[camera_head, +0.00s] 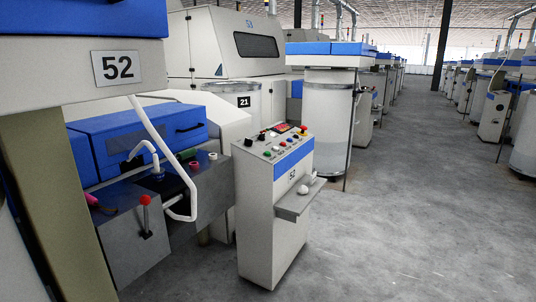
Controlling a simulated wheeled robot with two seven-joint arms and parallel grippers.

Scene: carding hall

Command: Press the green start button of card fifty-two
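The control pedestal of card fifty-two (258,215) stands upright on the floor near the middle of the head view. It is pale grey with a blue band, and a small 52 shows on its front. Its sloped top panel carries several small coloured buttons, black knobs, a small red display (281,127) and a red-topped knob (304,128). A small green button (276,148) appears near the panel's front edge; its marking is too small to read. A large 52 plate (117,68) hangs on the machine at the left. Neither gripper is in view.
A small shelf (301,201) with a pale round item juts from the pedestal's right side. At left are a red-knobbed lever (145,205) and a bent white bar (163,150). Card 21 stands behind. The grey floor (400,230) at right is clear.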

